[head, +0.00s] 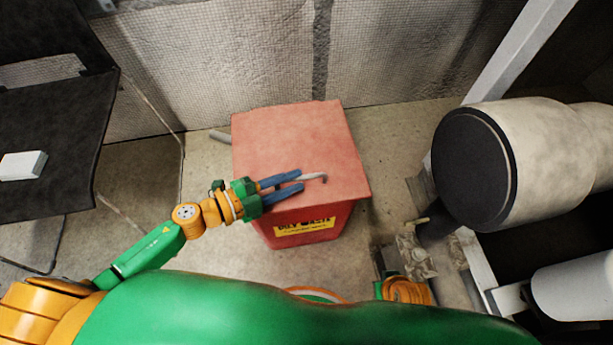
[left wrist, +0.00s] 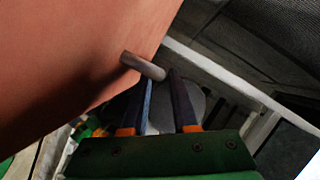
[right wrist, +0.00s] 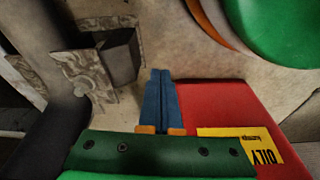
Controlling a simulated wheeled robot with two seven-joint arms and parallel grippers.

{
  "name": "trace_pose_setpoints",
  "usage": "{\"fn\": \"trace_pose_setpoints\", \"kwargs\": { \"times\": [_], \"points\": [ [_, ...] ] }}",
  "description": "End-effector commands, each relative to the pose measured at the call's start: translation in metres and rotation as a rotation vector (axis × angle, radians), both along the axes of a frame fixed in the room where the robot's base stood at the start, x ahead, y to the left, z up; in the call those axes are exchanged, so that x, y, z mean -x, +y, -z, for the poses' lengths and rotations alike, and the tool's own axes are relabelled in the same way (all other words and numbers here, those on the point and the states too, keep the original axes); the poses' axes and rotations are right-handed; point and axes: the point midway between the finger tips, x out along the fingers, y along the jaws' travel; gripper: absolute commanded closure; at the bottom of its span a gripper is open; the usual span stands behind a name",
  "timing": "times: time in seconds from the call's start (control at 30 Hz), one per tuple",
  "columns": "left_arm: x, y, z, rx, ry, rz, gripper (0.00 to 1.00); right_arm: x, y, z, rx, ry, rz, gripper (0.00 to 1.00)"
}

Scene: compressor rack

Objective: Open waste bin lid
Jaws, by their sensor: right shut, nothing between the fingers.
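The red waste bin (head: 285,228) stands on the floor with its lid (head: 290,135) down flat; a yellow label shows on its front. A grey bar handle (head: 316,176) is near the lid's front edge. My left gripper (head: 301,181) is open, its blue fingers apart and their tips at the handle. In the left wrist view the handle (left wrist: 143,66) lies just at the fingertips (left wrist: 161,76); I cannot tell if they touch it. My right gripper (right wrist: 160,72) is shut and empty beside the red bin wall (right wrist: 225,100); the head view hides its fingers.
A large cylindrical tank (head: 530,155) with a black end stands right of the bin. A metal bracket (right wrist: 100,85) lies near my right gripper. A dark panel (head: 50,130) is at the left. A mesh-textured wall (head: 220,65) rises behind the bin.

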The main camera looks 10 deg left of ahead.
Motion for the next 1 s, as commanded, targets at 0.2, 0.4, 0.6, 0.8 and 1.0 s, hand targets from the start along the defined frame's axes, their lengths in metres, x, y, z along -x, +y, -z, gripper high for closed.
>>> {"fn": "trace_pose_setpoints", "kwargs": {
  "times": [0.2, 0.4, 0.6, 0.8, 1.0],
  "points": [
    [-0.019, -0.023, 0.007, 0.001, 0.000, -0.002, 0.73, -0.005, 0.001, -0.008, -0.002, -0.007, 0.001, 1.00],
    [-0.020, -0.025, 0.007, 0.000, 0.001, -0.002, 0.73, -0.005, 0.001, -0.009, -0.003, -0.008, 0.001, 1.00],
    [-0.020, -0.025, 0.007, 0.001, 0.001, -0.003, 1.00, -0.005, 0.001, -0.009, -0.003, -0.008, 0.001, 1.00],
    [-0.020, -0.025, 0.007, 0.000, 0.001, -0.003, 1.00, -0.005, 0.001, -0.009, -0.003, -0.009, 0.001, 1.00],
    [-0.020, -0.025, 0.008, 0.000, 0.001, -0.003, 1.00, -0.006, 0.001, -0.009, -0.003, -0.010, 0.001, 1.00]
  ]
}}
